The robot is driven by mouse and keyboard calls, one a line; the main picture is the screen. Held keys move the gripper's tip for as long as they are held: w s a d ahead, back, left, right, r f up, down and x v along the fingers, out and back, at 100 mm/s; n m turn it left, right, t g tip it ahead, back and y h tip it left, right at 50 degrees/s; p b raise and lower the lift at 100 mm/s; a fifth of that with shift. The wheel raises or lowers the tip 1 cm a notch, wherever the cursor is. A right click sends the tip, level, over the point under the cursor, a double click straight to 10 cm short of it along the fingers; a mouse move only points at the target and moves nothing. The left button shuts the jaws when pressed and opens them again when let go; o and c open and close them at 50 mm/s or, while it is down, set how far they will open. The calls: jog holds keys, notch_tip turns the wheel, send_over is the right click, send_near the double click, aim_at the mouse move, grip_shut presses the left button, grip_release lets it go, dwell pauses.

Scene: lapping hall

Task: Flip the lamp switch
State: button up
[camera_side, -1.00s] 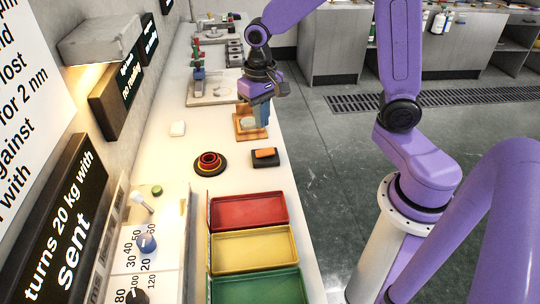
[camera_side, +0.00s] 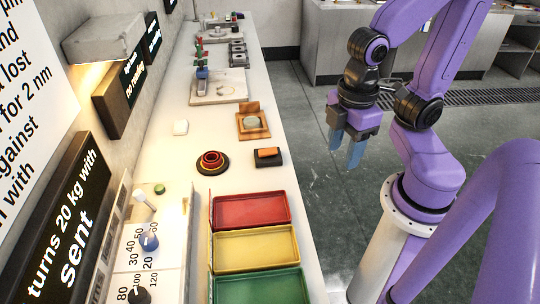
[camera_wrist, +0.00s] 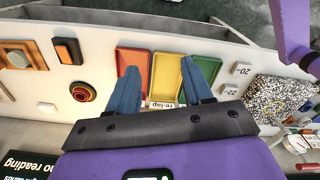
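A small dark box with an orange rocker on top (camera_side: 268,157) sits on the bench near its right edge, behind the red tray; it looks like the lamp switch. It also shows in the wrist view (camera_wrist: 67,51), at the upper left. My gripper (camera_side: 346,153) hangs off the right side of the bench, over the floor, to the right of the switch and not touching it. Its two blue fingers are apart with nothing between them. In the wrist view the fingers (camera_wrist: 162,78) spread over the trays. A lit lamp (camera_side: 105,40) juts from the wall at left.
Red (camera_side: 250,211), yellow (camera_side: 255,249) and green (camera_side: 262,288) trays stand in front of the switch. Stacked rings (camera_side: 212,162) sit left of it, a wooden fixture (camera_side: 252,122) behind it. A panel with knobs (camera_side: 150,245) is at front left. Floor beside the bench is clear.

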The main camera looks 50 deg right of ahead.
jog(key=w+a+m+g+h, duration=0.1)
jog(key=w+a+m+h, duration=0.15)
jog(key=w, duration=1.45)
jog(key=m+g, duration=0.1)
jog(key=g, duration=0.1)
send_over(264, 151)
jog(key=w+a, duration=0.5)
notch_tip(264, 151, down, 6)
jog(key=shift+h, duration=0.45)
jog(key=x, duration=1.6)
jog(key=shift+s+f, duration=0.35)
jog(key=shift+s, duration=0.05)
